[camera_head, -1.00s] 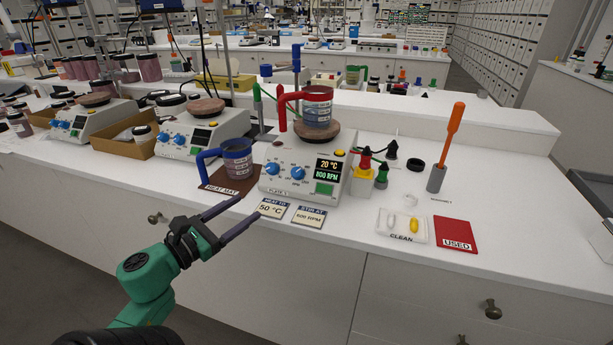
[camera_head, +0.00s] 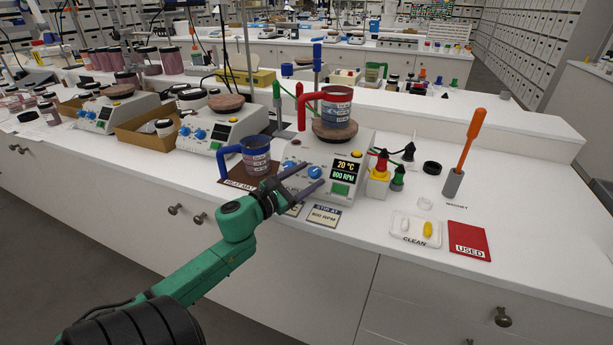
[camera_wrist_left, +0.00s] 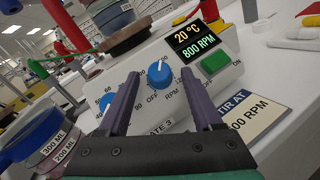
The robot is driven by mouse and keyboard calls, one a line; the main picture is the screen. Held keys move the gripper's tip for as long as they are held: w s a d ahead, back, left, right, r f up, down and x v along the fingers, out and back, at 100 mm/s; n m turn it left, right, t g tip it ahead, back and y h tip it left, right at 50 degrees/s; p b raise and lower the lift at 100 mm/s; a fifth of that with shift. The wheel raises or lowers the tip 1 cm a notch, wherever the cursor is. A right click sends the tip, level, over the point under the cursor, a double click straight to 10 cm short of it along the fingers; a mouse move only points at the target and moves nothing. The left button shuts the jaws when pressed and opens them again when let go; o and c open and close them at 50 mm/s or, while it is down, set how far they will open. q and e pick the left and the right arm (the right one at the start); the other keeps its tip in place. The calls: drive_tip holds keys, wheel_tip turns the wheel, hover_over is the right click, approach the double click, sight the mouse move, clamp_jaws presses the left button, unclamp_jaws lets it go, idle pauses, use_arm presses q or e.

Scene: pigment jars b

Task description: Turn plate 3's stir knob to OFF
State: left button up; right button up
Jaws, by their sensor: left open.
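Plate 3 (camera_head: 365,150) is a white hot plate with a display reading 20 °C and 800 RPM. Its label, partly hidden, shows in the wrist view. The blue stir knob (camera_wrist_left: 159,74) has "OFF" and "RPM" printed below it, and its white mark points up, away from OFF. In the head view the stir knob (camera_head: 315,172) is the right one of two. My left gripper (camera_head: 306,179) is open in front of the panel. In the wrist view its fingers (camera_wrist_left: 160,88) frame the stir knob, apart from it as far as I can see. My right gripper is out of view.
A red-handled beaker (camera_head: 337,108) stands on plate 3's top. A blue-handled beaker (camera_head: 256,155) stands on the heat mat, left of my gripper. A green button (camera_wrist_left: 215,62) sits right of the knob. Cards (camera_head: 324,215) lie in front. Red, yellow and green bottles stand right.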

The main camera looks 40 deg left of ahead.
use_arm(q)
clamp_jaws()
